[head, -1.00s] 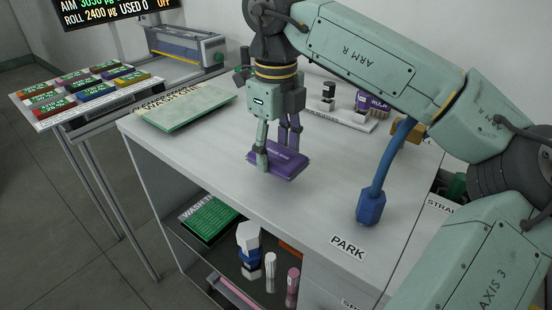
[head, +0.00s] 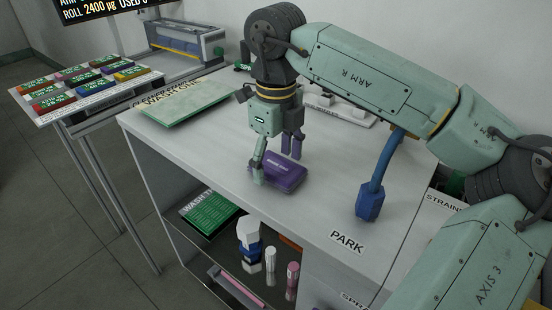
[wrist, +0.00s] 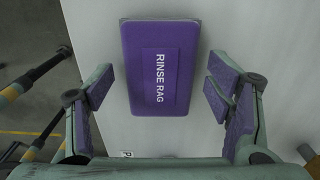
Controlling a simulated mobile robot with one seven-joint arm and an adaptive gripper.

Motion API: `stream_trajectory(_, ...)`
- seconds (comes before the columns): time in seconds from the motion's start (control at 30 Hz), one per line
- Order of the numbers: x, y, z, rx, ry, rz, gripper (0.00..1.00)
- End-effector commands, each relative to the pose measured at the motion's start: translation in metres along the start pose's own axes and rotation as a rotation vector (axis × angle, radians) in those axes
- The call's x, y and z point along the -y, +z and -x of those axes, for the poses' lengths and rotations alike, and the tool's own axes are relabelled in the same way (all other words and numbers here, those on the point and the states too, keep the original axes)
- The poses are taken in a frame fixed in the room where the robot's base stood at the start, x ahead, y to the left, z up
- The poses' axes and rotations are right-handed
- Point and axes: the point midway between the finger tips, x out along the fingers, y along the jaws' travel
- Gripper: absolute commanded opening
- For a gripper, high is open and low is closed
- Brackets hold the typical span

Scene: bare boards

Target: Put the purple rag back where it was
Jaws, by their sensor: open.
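The purple rag (head: 284,176) is a flat rectangular pad lying on the grey worktop. In the wrist view the rag (wrist: 162,110) reads "RINSE RAG". My gripper (head: 276,158) is open at the rag, with one finger at its left front side and the others behind it. In the wrist view the fingers (wrist: 160,88) stand on either side of the rag, with a clear gap on both sides.
A pale green board (head: 188,103) lies at the worktop's back left. A shelf with bottles (head: 249,232) is below the front edge. Bare worktop surrounds the rag.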

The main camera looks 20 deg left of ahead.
Motion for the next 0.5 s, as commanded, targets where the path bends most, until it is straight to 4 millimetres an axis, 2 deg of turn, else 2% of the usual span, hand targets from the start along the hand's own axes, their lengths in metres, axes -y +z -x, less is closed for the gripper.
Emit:
stream_trajectory(0.2, 0.000, 0.000, 0.001, 0.000, 0.000, 0.000, 0.74)
stream_trajectory(0.33, 0.000, 0.000, 0.008, 0.001, -0.001, -0.001, 0.74)
stream_trajectory(0.5, 0.001, 0.001, 0.038, 0.002, -0.004, -0.003, 0.74)
